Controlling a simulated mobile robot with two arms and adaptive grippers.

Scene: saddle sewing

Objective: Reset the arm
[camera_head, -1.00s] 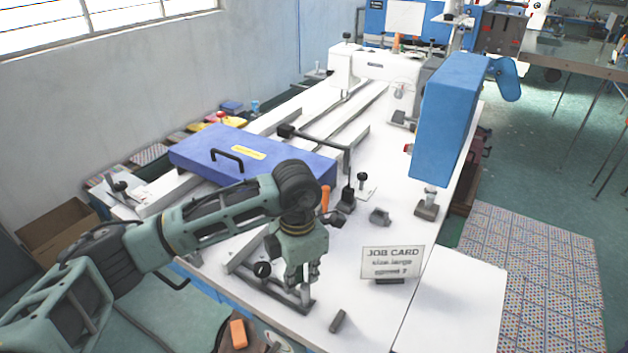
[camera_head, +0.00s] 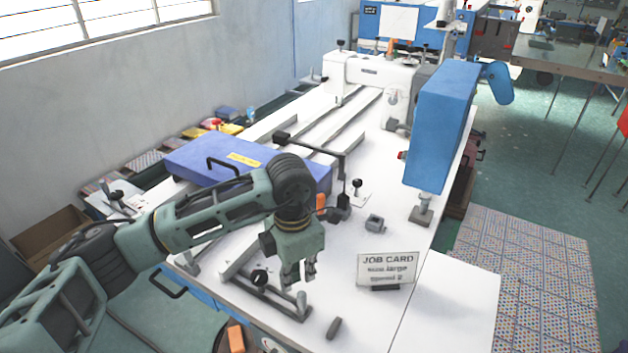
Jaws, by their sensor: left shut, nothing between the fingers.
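My left arm reaches in from the left over the white work table (camera_head: 365,245). My left gripper (camera_head: 298,280) points down above the front part of the table, shut and empty. Just below it is a dark metal rail fixture (camera_head: 270,296) with a black knob and an upright peg (camera_head: 301,299). I cannot tell whether the fingers touch the fixture. My right gripper is not in view.
A job card (camera_head: 387,269) stands right of the gripper. A small dark block (camera_head: 334,328) lies near the front edge. A blue case (camera_head: 215,164), a sewing machine (camera_head: 372,72) and a tall blue box (camera_head: 440,125) stand farther back. The table between card and box is mostly clear.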

